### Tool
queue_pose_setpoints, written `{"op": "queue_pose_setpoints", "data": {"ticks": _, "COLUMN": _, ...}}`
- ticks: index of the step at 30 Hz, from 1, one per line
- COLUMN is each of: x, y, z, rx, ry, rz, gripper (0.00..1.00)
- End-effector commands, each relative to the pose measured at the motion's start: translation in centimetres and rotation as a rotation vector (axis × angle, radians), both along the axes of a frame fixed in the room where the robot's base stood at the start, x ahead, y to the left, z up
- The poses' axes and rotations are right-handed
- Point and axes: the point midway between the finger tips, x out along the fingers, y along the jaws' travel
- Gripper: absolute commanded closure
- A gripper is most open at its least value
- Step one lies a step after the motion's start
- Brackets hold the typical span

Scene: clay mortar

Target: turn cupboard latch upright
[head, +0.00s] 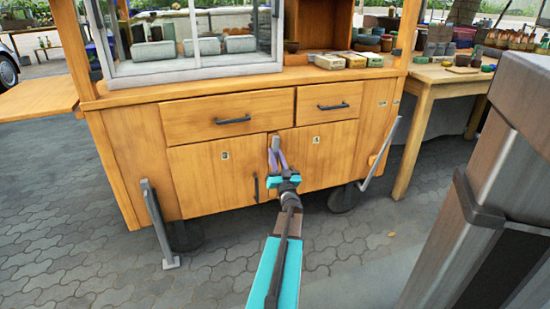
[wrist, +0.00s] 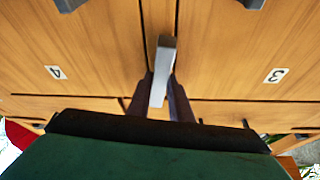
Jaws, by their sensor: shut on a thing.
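The cupboard latch (head: 276,143) is a short grey metal bar at the top of the seam between the two lower doors. In the head view it looks about upright. It also shows as a grey bar (wrist: 161,62) in the middle of the wrist view, tilted slightly there. My gripper (head: 276,156) reaches it from the front, its two purplish fingers closed on either side of the bar. In the wrist view my gripper (wrist: 159,92) has one finger on each side of the latch. The fingers hide parts of the latch's sides.
Door 3 (head: 215,175) and door 4 (head: 325,160) are closed. Above them are two closed drawers with dark handles (head: 233,121). A dark door handle (head: 256,189) stands left of my wrist. A side table (head: 440,76) is at the right. Paved ground lies in front.

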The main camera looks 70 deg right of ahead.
Motion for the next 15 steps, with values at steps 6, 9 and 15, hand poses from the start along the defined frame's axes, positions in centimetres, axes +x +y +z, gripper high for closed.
{"op": "queue_pose_setpoints", "data": {"ticks": 6, "x": -0.43, "y": -0.30, "z": -0.02, "rx": -0.074, "ry": 0.092, "rz": -0.006, "gripper": 1.00}}
{"op": "queue_pose_setpoints", "data": {"ticks": 9, "x": -0.45, "y": -0.30, "z": -0.04, "rx": -0.094, "ry": 0.118, "rz": -0.007, "gripper": 1.00}}
{"op": "queue_pose_setpoints", "data": {"ticks": 15, "x": -0.47, "y": -0.28, "z": -0.03, "rx": -0.112, "ry": 0.139, "rz": -0.007, "gripper": 1.00}}
